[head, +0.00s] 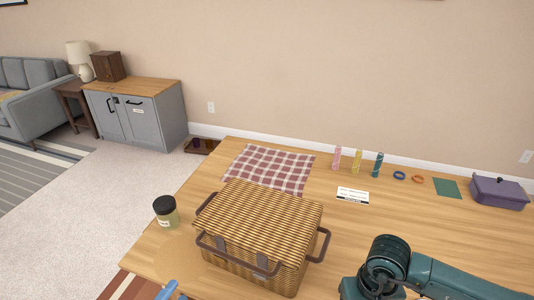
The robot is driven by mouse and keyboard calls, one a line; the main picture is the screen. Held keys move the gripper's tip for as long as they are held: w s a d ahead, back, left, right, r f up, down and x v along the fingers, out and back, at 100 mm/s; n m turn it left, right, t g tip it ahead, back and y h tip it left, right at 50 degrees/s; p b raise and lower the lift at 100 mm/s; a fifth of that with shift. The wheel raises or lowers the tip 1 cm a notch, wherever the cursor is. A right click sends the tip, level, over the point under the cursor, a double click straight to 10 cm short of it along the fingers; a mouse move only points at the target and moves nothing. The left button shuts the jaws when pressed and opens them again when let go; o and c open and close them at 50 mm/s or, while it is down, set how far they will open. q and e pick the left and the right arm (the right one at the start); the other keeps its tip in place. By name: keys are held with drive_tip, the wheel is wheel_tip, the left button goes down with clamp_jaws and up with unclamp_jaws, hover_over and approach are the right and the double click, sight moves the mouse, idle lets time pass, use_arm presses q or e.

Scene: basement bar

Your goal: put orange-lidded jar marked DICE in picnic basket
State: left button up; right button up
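The picnic basket (246,249) is a woven tan basket with a flat lid that looks closed and brown handles, on the wooden table. A small jar (165,212) stands upright to its left, near the table's left edge. Its lid looks dark, not orange, and its pale label is too small to read. I see no orange-lidded jar. My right arm's teal links fill the lower right; the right gripper is out of view.
A red checked cloth (270,168) lies behind the basket. A white card (352,195), three patterned cylinders (357,161), two small rings (399,175), a green square (447,188) and a purple box (499,192) sit along the back right. Table between basket and card is clear.

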use_arm(q)
drive_tip(key=w+d+r+m+h, duration=0.1)
drive_tip(key=w+d+m, duration=0.3)
drive_tip(key=w, duration=0.6)
drive_tip(key=shift+w+d+r+m+t+h, duration=0.3)
drive_tip(key=shift+w+r+m+h, duration=0.1)
drive_tip(key=shift+r, duration=0.15)
drive_tip(key=shift+c, duration=0.6)
clamp_jaws()
wheel_tip(320, 180, up, 6)
drive_tip(key=g, duration=0.1)
drive_tip(key=shift+w+d+r+y, duration=0.2)
drive_tip(key=shift+w+y, duration=0.1)
drive_tip(key=shift+w, duration=0.1)
wheel_tip(320, 180, up, 6)
drive_tip(key=w+d+g, duration=0.1)
drive_tip(key=w, duration=0.1)
drive_tip(key=shift+f+g+y, duration=0.15)
drive_tip(key=shift+g+y, duration=0.15)
drive_tip(key=shift+w, duration=0.1)
